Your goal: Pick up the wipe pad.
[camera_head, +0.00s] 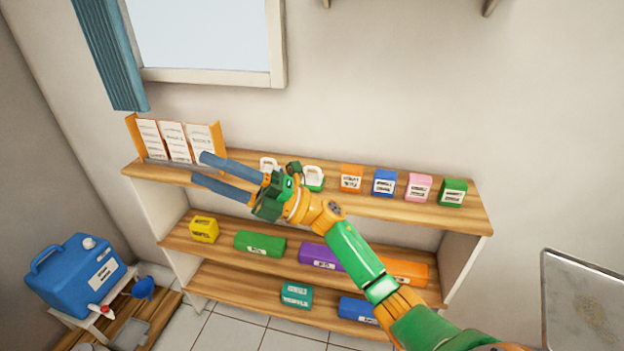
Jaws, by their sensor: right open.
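My right gripper (199,168) reaches in from the lower right, over the top shelf. Its two blue-grey fingers are spread apart and point left, with nothing between them. The tips are just below and in front of several white printed packets (173,142) standing between orange end pieces at the shelf's left end. Two white items with loop-like tops, one (313,177) with green on it, sit partly behind the gripper. I cannot tell which thing is the wipe pad, as the labels are too small to read. My left gripper is not in view.
The wooden shelf unit (470,214) holds small orange, blue, pink and green boxes (452,192) on top. Coloured boxes lie on the lower shelves, including a yellow one (204,229). A blue water container (80,275) stands at lower left. A grey panel (585,305) is at lower right.

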